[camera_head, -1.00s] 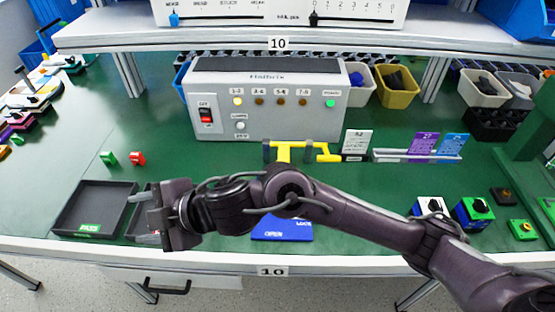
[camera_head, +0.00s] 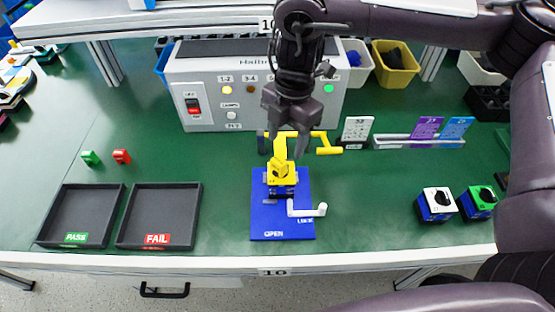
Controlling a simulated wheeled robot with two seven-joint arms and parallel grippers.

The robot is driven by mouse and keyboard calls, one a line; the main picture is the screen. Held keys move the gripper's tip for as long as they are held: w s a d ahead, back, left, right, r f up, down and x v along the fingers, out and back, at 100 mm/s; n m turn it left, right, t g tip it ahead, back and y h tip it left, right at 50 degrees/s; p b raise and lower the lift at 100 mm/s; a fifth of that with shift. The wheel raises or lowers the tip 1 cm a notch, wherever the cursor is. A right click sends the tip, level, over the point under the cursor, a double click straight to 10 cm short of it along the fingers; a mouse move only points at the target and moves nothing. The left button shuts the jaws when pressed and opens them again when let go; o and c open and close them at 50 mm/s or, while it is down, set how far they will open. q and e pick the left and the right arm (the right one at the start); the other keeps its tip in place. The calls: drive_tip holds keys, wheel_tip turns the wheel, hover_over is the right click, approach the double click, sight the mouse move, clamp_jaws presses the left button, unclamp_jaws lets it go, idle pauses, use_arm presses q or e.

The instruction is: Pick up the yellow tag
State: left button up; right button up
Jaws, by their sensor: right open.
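I cannot make out a separate yellow tag. My right gripper (camera_head: 286,146) is open and points down over the far end of the blue OPEN/LOCK plate (camera_head: 265,222). A yellow rotary switch (camera_head: 281,171) sits on that plate, just below my fingertips in the picture. A yellow bracket (camera_head: 326,148) stands behind, partly hidden by the fingers; I cannot tell if they touch it. My left gripper is not in view.
A black PASS tray (camera_head: 80,210) and a FAIL tray (camera_head: 160,210) lie at front left. A grey tester box (camera_head: 225,95) stands behind. A rack (camera_head: 400,142) holds a purple card (camera_head: 426,129) and a blue card (camera_head: 456,129). White-topped (camera_head: 436,204) and green-topped (camera_head: 479,202) switches sit right.

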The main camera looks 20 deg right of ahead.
sight(279, 160)
drive_tip(key=f, duration=0.2)
drive_tip(key=a+f+p, duration=0.1)
drive_tip(key=f, duration=0.4)
drive_tip(key=shift+s+a+f, duration=0.1)
drive_tip(key=shift+a, duration=0.2)
drive_tip(key=c, duration=1)
